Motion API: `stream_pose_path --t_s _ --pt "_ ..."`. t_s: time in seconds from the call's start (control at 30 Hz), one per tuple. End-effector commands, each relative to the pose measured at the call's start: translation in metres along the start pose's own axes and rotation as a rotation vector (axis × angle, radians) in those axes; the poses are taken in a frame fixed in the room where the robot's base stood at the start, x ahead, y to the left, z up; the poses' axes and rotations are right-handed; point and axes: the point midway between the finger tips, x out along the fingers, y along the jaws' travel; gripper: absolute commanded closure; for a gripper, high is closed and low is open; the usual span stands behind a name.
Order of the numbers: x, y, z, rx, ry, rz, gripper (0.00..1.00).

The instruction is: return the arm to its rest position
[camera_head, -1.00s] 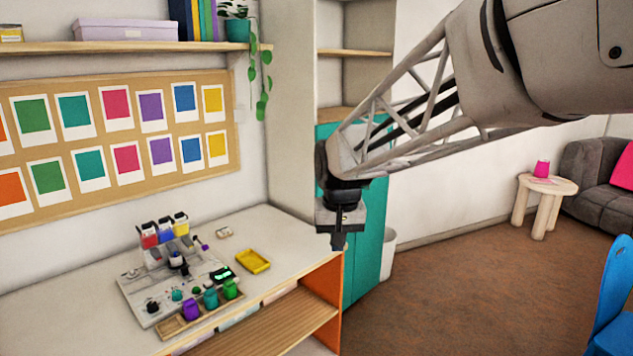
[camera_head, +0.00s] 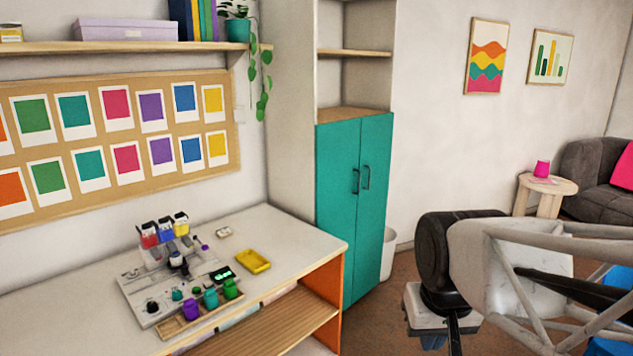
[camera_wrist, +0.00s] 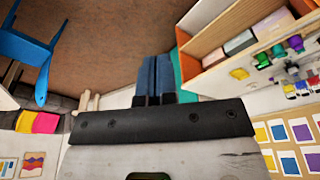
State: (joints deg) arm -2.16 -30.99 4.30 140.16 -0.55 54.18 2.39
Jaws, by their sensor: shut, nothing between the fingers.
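My gripper (camera_head: 433,341) is low in the right half of the head view, over the floor to the right of the workbench and touching nothing I can see. Its fingers are partly cut off by the lower edge of the head view. In the wrist view the two dark fingers (camera_wrist: 154,78) lie together, shut with nothing between them. My arm's lattice link reaches in from the right edge of the head view.
A teal cabinet (camera_head: 340,190), a white bin (camera_head: 388,250), a side table (camera_head: 545,190) and a blue chair (camera_wrist: 30,47) are around. Brown floor (camera_wrist: 100,40) is open.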

Motion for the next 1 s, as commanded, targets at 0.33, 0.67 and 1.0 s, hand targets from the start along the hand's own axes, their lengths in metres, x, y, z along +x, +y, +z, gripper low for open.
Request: stream_pose_path --t_s 0.33,0.67,1.0 --pt "0.009 0.015 0.052 0.019 0.016 0.01 1.0" --pt "0.01 0.016 0.056 0.02 0.017 0.011 1.0" --pt "0.01 0.016 0.055 0.02 0.016 0.01 1.0"
